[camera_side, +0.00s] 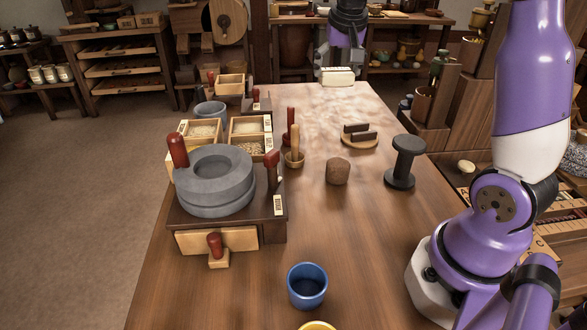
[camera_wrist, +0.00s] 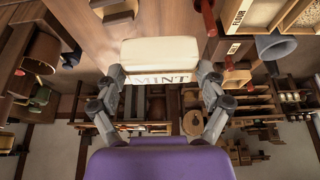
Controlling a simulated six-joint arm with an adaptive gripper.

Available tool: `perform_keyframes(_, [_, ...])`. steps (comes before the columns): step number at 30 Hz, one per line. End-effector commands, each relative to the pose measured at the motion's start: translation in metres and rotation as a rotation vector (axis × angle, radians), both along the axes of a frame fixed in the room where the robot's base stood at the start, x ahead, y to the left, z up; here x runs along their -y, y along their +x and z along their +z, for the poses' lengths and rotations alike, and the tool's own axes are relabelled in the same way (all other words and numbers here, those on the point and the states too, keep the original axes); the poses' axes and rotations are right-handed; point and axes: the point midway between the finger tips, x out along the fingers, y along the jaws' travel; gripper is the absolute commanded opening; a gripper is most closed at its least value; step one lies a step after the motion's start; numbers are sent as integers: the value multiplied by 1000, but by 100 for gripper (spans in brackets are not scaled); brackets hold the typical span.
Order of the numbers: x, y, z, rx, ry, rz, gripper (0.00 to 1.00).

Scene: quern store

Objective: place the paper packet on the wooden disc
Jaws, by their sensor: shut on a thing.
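The paper packet (camera_side: 337,76) is a cream block at the far end of the table in the side view. In the wrist view the packet (camera_wrist: 160,52) shows its pale top and a side lettered "MINT". My gripper (camera_side: 338,68) is shut on it, with a grey finger on either side in the wrist view (camera_wrist: 162,76). Whether the packet touches the table is unclear. The wooden disc (camera_side: 359,144) lies flat on the table, nearer the side camera than the packet.
A brown cork-like block (camera_side: 338,171) and a dark spool-shaped stand (camera_side: 404,163) are near the disc. A grey stone quern (camera_side: 214,190) sits on a wooden box at left, with grain trays (camera_side: 199,130) behind. A blue cup (camera_side: 307,291) stands in front. The table between packet and disc looks clear.

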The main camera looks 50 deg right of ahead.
Motion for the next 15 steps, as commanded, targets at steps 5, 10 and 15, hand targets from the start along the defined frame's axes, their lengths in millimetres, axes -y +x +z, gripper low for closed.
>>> perform_keyframes(5, [2,-1,-24,-3,0,-1,50])
perform_keyframes(10, [28,-6,-43,-3,2,-6,50])
perform_keyframes(15, [72,-15,-70,-4,3,-7,50])
